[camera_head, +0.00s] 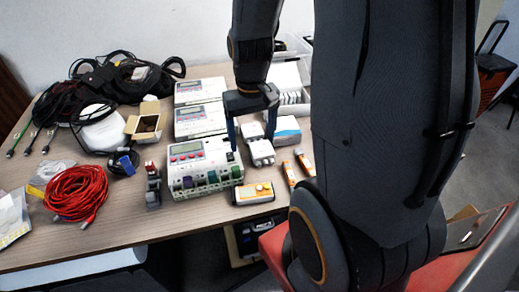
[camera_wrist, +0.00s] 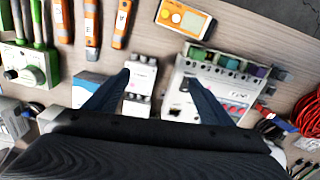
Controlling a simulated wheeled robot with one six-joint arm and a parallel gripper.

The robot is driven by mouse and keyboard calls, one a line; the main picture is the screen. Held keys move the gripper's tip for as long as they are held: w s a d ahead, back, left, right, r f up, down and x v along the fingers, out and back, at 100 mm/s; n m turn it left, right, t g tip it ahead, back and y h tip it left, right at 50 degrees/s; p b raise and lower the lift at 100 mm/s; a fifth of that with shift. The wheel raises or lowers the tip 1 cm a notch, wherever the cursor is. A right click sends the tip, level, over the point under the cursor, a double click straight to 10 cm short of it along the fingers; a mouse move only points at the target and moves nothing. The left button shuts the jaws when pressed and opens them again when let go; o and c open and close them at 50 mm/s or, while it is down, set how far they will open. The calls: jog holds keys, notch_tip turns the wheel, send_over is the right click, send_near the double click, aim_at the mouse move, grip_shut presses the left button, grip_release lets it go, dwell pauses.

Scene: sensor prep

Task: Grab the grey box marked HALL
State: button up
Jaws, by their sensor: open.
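Small light-grey boxes with dark round marks stand on the table. One grey box (camera_head: 261,152) is nearest the front, and a second grey box (camera_head: 251,131) is just behind it. In the wrist view the nearer box (camera_wrist: 142,72) lies between my fingertips, close to the left one. The other box (camera_wrist: 136,106) is partly covered by my gripper body. No HALL marking can be read in either view. My gripper (camera_head: 251,142) is open and points down above the boxes; its fingers also show in the wrist view (camera_wrist: 155,77). I see no contact with a box.
A large white instrument (camera_head: 203,165) stands close left of the boxes. A blue-white carton (camera_head: 287,130) is close right. An orange meter (camera_head: 254,193) lies in front, with orange tools (camera_head: 304,162) to the right. Red cable (camera_head: 77,192) and black cables lie left.

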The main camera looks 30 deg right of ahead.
send_over(262, 150)
jog(key=shift+s+f+m+p, duration=0.2)
jog(key=shift+f, duration=0.25)
jog(key=shift+s+f+m+p, duration=0.15)
jog(key=shift+f+m, duration=0.05)
jog(key=shift+f, duration=0.25)
jog(key=shift+d+f, duration=0.25)
jog(key=shift+w+a+f+p, duration=0.1)
jog(key=shift+f+p, duration=0.1)
jog(key=shift+f, duration=1.05)
jog(key=shift+w+a+f+p, duration=0.1)
jog(key=shift+w+f+p, duration=0.05)
jog(key=shift+f, duration=1.15)
jog(key=shift+w+f+p, duration=0.1)
jog(key=shift+f+p, duration=0.1)
jog(key=shift+f, duration=1.05)
jog(key=c, duration=1.2)
jog(key=shift+r, duration=0.2)
